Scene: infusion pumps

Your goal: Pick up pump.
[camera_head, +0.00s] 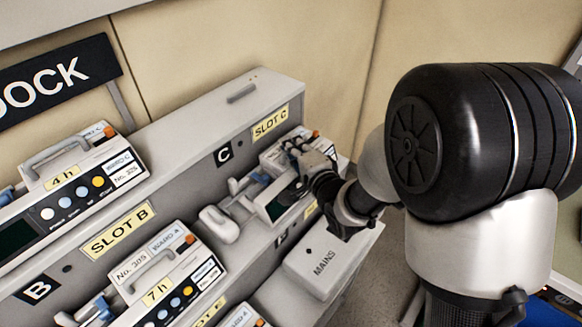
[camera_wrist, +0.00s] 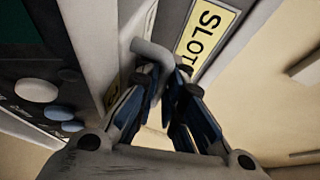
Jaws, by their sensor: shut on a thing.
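A white pump (camera_head: 277,208) with a dark screen sits at slot C of the grey dock, partly hidden by my gripper (camera_head: 306,158). My gripper is shut on the pump's grey handle. In the wrist view, the handle (camera_wrist: 153,52) runs between the blue-lined fingers of my gripper (camera_wrist: 165,78). The pump's panel and buttons (camera_wrist: 36,90) show at the left of that view. I cannot tell whether the pump is clear of its seat.
The dock (camera_head: 185,135) carries other pumps, one marked 4 h (camera_head: 75,165) and one marked 7 h (camera_head: 150,262). The SLOT C label (camera_head: 270,123) is behind my gripper. A white MAINS box (camera_head: 318,262) stands in front. A beige wall (camera_head: 235,35) is behind the dock.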

